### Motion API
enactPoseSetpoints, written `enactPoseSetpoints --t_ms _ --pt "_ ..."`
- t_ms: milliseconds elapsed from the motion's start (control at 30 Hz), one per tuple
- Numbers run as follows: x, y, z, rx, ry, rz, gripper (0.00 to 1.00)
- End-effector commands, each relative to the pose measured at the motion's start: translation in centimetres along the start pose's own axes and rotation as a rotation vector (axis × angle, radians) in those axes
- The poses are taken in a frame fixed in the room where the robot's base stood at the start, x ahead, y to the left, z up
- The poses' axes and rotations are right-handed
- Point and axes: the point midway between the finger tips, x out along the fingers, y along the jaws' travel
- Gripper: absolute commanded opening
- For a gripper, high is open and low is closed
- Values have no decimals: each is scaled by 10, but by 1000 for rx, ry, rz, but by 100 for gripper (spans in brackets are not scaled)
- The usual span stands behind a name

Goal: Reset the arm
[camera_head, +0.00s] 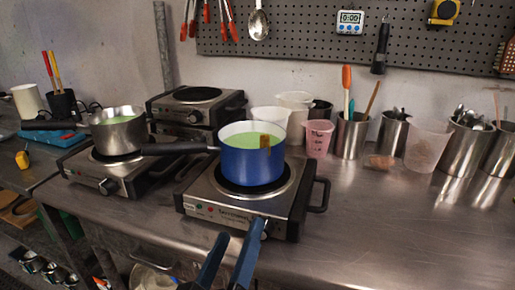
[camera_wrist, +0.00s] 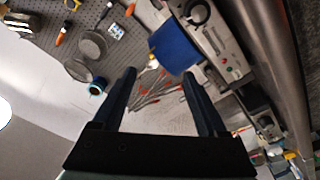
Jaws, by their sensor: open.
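My gripper (camera_head: 243,230) shows at the bottom of the head view, low in front of the front hot plate (camera_head: 215,211). Its two dark blue fingers are apart with nothing between them. In the wrist view the open fingers (camera_wrist: 159,74) point up the picture, and a blue surface (camera_wrist: 175,45) beside a hot plate panel (camera_wrist: 222,48) shows beyond them. A blue pot (camera_head: 246,172) with green liquid sits on the front hot plate, apart from my gripper. A brown patch marks its rim. Its black handle (camera_head: 180,148) points left.
A steel pot (camera_head: 118,136) with green liquid sits on the left hot plate (camera_head: 92,180). An empty hot plate (camera_head: 170,107) stands behind. Cups and steel canisters (camera_head: 351,138) line the wall. The steel counter (camera_head: 400,220) is clear at the front right.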

Motion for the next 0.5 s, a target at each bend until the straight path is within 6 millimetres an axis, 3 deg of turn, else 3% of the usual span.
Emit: enactPoseSetpoints --t_ms 33,100,200,367,500 --pt "14 29 -26 113 63 31 75" --pt "25 63 -58 261 156 47 75" --pt "29 112 -102 440 301 61 75" --pt "15 183 -159 646 530 65 75" --pt "-11 236 -197 768 719 55 75"
